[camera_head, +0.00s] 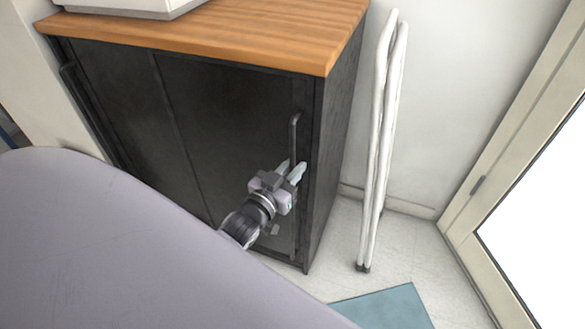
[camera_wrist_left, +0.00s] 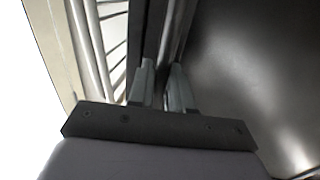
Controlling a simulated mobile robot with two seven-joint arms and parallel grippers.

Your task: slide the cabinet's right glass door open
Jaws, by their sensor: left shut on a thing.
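The black cabinet (camera_head: 333,140) with a wooden top stands in the head view. Its right glass door (camera_head: 222,110) is dark and appears shut, its right edge at the cabinet's right side. A tall bar handle (camera_head: 295,128) runs down near that edge. My left gripper (camera_head: 292,170) is at the handle's middle height, its two fingers shut on the handle. In the left wrist view the fingers (camera_wrist_left: 160,88) sit on either side of the handle bar (camera_wrist_left: 176,30), with the dark door panel (camera_wrist_left: 250,70) to the right. My right gripper is not in view.
White folded metal tubes (camera_head: 382,140) lean on the wall right of the cabinet. A blue-green mat (camera_head: 385,308) lies on the floor. A framed bright door or window (camera_head: 480,190) is at the right. A pale box (camera_head: 135,6) stands on the wooden top (camera_head: 230,30). The left door's handle (camera_head: 85,105) is at the far left.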

